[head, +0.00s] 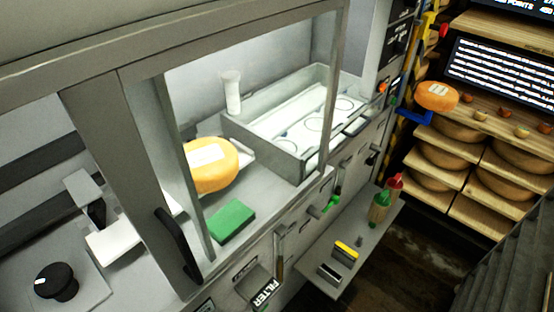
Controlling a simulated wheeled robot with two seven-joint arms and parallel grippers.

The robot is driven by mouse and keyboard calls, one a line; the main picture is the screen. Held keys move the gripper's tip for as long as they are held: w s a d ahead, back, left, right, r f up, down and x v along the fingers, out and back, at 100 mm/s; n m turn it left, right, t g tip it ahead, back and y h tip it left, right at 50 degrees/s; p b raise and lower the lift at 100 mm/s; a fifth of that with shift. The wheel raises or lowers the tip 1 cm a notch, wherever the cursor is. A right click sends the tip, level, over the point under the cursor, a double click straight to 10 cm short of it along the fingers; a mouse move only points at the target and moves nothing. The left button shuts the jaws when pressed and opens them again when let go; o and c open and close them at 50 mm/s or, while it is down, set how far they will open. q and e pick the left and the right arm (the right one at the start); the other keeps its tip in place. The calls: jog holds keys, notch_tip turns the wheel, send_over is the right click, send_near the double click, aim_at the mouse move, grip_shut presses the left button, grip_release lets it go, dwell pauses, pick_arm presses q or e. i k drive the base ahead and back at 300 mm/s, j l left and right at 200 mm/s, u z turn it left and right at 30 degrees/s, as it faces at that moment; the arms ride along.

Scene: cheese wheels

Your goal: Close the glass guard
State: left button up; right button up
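The glass guard shows as a grey-framed panel (140,170) on the front of the machine, left of centre in the head view. A black upright handle (178,245) is fixed low on its frame. To the right of this frame is a wide bay, bounded by a thin post on its right. The inside of the bay shows clearly, and I see no pane across it, though clear glass is hard to make out. Neither of my grippers is in view.
In the bay are an orange cheese wheel (210,168), a green block (232,222), a white cylinder (231,92) and a metal tray (296,168). A small shelf (318,255) with bottles juts out in front. Cheese shelves (470,205) stand at the right.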

aim_at(98, 106)
jog(key=k+l+u, duration=0.2)
jog(key=l, duration=0.35)
jog(key=k+l+u, duration=0.2)
jog(key=l, duration=0.3)
jog(key=k+l+u, duration=0.15)
jog(key=k+l, duration=0.25)
jog(key=k+l+u, duration=0.2)
jog(key=l, duration=0.3)
jog(key=k, duration=0.1)
